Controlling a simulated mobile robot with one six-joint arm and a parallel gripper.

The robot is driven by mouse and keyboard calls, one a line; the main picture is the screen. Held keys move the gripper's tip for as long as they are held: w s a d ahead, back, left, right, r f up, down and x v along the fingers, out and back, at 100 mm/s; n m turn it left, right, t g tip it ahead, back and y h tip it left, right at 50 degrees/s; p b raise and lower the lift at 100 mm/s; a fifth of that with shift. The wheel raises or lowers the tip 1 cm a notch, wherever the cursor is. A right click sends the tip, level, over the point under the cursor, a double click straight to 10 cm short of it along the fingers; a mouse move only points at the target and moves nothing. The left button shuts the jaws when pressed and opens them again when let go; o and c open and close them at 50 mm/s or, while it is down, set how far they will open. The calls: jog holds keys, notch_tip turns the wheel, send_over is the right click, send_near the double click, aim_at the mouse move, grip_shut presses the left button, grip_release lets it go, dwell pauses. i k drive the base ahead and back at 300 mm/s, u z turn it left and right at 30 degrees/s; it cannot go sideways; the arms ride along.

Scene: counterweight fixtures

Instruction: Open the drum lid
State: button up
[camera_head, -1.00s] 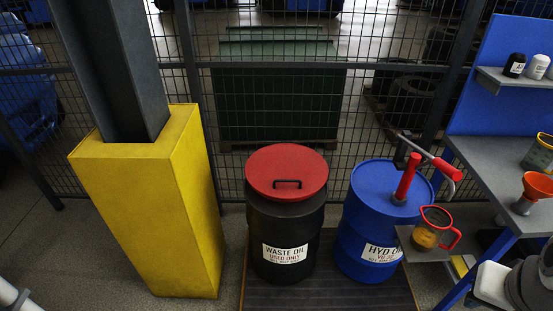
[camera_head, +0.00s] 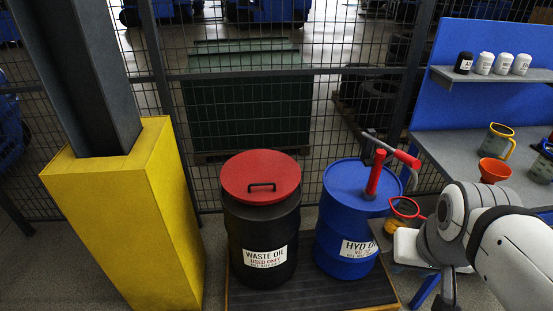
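The black waste oil drum (camera_head: 262,240) stands upright on a low platform. Its red lid (camera_head: 261,174) lies flat on top and looks closed, with a black bar handle (camera_head: 262,186) near the front edge. My arm (camera_head: 480,235) is at the lower right, well to the right of the drum and apart from it. The arm's links show, but I cannot make out the gripper's fingers.
A blue hydraulic oil drum (camera_head: 345,235) with a red-handled pump (camera_head: 375,172) stands close on the right. A yellow post guard (camera_head: 120,220) is on the left. A mesh fence (camera_head: 330,115) runs behind. A grey bench (camera_head: 455,155) with jugs and a red funnel (camera_head: 494,170) is at right.

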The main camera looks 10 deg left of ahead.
aim_at(257, 175)
jog(key=i, duration=0.95)
jog(key=u, duration=0.05)
